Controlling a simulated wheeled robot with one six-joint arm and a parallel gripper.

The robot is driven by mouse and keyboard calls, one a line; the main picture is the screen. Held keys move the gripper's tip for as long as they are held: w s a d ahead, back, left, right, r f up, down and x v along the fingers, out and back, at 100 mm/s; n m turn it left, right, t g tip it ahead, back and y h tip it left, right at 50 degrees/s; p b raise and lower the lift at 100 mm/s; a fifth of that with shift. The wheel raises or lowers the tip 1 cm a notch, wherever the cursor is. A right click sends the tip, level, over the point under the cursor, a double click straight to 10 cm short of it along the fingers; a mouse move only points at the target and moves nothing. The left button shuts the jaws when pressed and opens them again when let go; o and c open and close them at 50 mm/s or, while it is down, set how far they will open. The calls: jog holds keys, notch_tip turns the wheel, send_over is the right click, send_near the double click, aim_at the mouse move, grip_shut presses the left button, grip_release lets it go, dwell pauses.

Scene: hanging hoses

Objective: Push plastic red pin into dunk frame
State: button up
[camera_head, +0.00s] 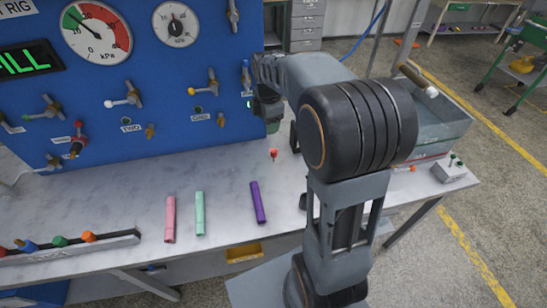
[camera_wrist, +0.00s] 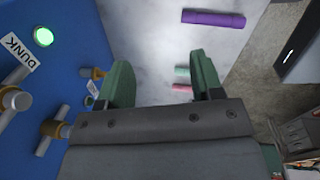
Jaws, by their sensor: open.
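A small red-topped pin (camera_head: 273,154) stands on the pale worktop in the head view, below my gripper. I cannot make it out in the wrist view. My gripper (camera_wrist: 162,78) is open, with two green fingers apart and nothing visible between them. In the head view my gripper (camera_head: 270,112) is beside the blue panel, partly hidden by my arm. In the wrist view a DUNK label (camera_wrist: 18,68) and a lit green lamp (camera_wrist: 43,37) are on the panel, left of the fingers. Which part is the dunk frame I cannot tell.
Pink (camera_head: 170,218), mint (camera_head: 199,213) and purple (camera_head: 258,202) tubes lie on the worktop (camera_head: 225,170). Valves (camera_head: 124,98) jut from the blue panel (camera_head: 90,120). A rack with colored knobs (camera_head: 70,247) lies front left. A glass-sided tank (camera_head: 440,125) stands right, partly behind my arm.

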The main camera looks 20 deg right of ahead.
jog(key=w+d+f+n+g+b, duration=0.15)
jog(key=w+d+f+n, duration=0.25)
jog(key=w+f+n, duration=0.4)
jog(key=p, duration=0.1)
send_over(274, 150)
jog(key=shift+n, duration=0.3)
jog(key=f, duration=0.8)
jog(key=shift+a+f, duration=0.2)
jog(key=shift+a, duration=0.15)
jog(key=shift+d+f+p, duration=0.15)
jog(key=shift+f+p, duration=0.3)
jog(key=shift+f, duration=1.2)
jog(key=shift+d+f+p, duration=0.15)
jog(key=shift+f+p, duration=0.25)
jog(key=shift+f, duration=1.2)
jog(key=c, duration=1.1)
jog(key=shift+o, duration=0.2)
jog(key=shift+r, duration=0.1)
